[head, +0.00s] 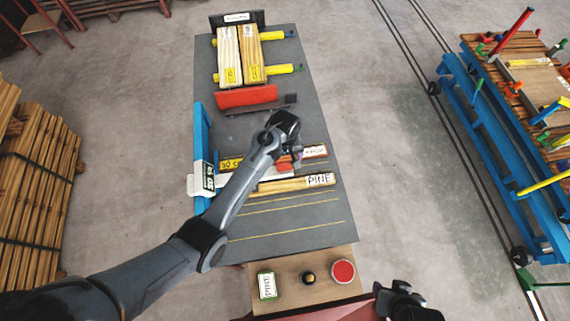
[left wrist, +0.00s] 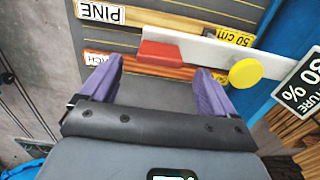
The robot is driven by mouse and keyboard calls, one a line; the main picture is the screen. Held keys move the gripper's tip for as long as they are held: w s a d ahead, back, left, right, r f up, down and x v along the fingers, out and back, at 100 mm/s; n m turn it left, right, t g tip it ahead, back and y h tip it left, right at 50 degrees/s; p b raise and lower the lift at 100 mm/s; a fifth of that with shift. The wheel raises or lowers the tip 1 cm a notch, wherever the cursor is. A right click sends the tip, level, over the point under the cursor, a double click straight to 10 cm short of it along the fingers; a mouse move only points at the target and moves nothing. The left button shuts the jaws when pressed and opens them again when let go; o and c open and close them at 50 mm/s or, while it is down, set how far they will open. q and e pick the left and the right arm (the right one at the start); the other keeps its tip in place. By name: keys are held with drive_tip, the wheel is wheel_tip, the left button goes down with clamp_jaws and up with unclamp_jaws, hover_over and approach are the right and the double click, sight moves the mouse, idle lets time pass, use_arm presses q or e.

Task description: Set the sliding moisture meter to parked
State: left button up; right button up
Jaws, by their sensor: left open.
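The sliding moisture meter is a pale bar (left wrist: 200,48) with a red block (left wrist: 160,53) at one end and a yellow knob (left wrist: 245,73) near the other. In the head view its white carriage (head: 196,185) sits at the blue rail (head: 201,130), and its red block (head: 284,168) is partly hidden by my left arm. My left gripper (head: 291,157) is open over the boards; in the left wrist view its purple fingers (left wrist: 158,68) stand either side of the red block, which appears just beyond the tips. Contact cannot be told. My right gripper (head: 404,301) is at the bottom right, its jaws unclear.
A board labelled PINE (head: 318,181) and another labelled board (head: 315,152) lie on the grey table (head: 290,220). A black moisture sign (left wrist: 304,85) hangs by the rail. Clamped boards (head: 240,55) lie at the back. A small front shelf (head: 310,265) holds a red-topped round item (head: 343,271).

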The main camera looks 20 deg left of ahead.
sight(285, 162)
use_arm(q)
wheel_tip(285, 162, down, 6)
drive_tip(key=shift+f, duration=0.25)
use_arm(e)
drive_tip(key=shift+a+r, duration=0.1)
drive_tip(key=shift+a, duration=0.05)
